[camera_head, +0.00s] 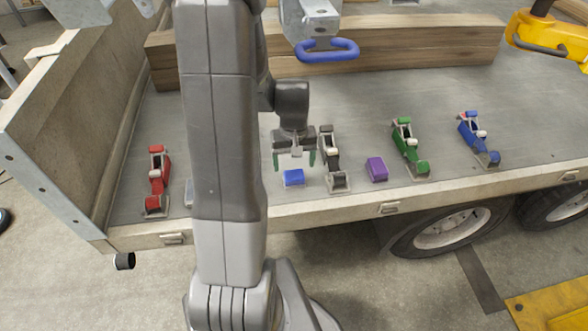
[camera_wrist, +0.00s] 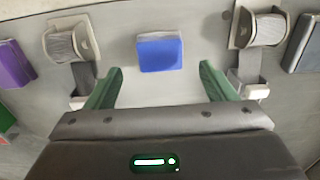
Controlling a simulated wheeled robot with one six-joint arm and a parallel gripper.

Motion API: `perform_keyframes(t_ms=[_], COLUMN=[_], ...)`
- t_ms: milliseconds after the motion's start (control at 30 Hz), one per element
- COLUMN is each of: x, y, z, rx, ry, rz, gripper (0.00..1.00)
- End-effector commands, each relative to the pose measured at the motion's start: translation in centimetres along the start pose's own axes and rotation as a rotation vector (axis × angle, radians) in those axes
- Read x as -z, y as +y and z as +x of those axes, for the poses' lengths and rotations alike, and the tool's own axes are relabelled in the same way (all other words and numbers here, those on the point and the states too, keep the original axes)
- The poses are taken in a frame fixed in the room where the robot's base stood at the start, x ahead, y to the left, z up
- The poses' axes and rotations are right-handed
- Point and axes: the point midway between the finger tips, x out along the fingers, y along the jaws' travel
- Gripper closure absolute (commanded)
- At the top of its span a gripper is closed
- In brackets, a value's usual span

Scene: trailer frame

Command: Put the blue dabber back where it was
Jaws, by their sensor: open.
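A small blue block (camera_head: 293,178), which looks like the blue dabber, lies on the grey trailer bed near its front edge. It also shows in the wrist view (camera_wrist: 160,53), just beyond the fingertips. My gripper (camera_head: 294,160) is open and empty, with its green fingers above the block and apart from it. In the wrist view the open fingers (camera_wrist: 160,70) stand wider than the block, one toward each side. A blue lever-like device (camera_head: 477,138) stands farther right on the bed.
A black device (camera_head: 332,158) stands close right of the blue block, then a purple block (camera_head: 377,169) and a green device (camera_head: 409,148). A red device (camera_head: 158,181) is at left. My arm hides part of the bed. A wooden beam (camera_head: 400,42) lies behind.

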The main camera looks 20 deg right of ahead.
Motion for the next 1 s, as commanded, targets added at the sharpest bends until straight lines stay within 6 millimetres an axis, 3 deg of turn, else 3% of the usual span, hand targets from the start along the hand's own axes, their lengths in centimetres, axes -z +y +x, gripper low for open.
perform_keyframes(t_ms=[200, 400, 833, 1000], x=[0.0, 0.0, -0.1, -0.1], y=[0.0, 0.0, 0.0, 0.0], z=[-4.3, -6.2, -6.5, -5.1], rx=[-0.001, 0.0, 0.0, 0.001], ry=[0.003, 0.0, -0.001, -0.004], rz=[0.0, 0.0, 0.0, 0.0], gripper=[0.22, 0.22, 0.22, 0.22])
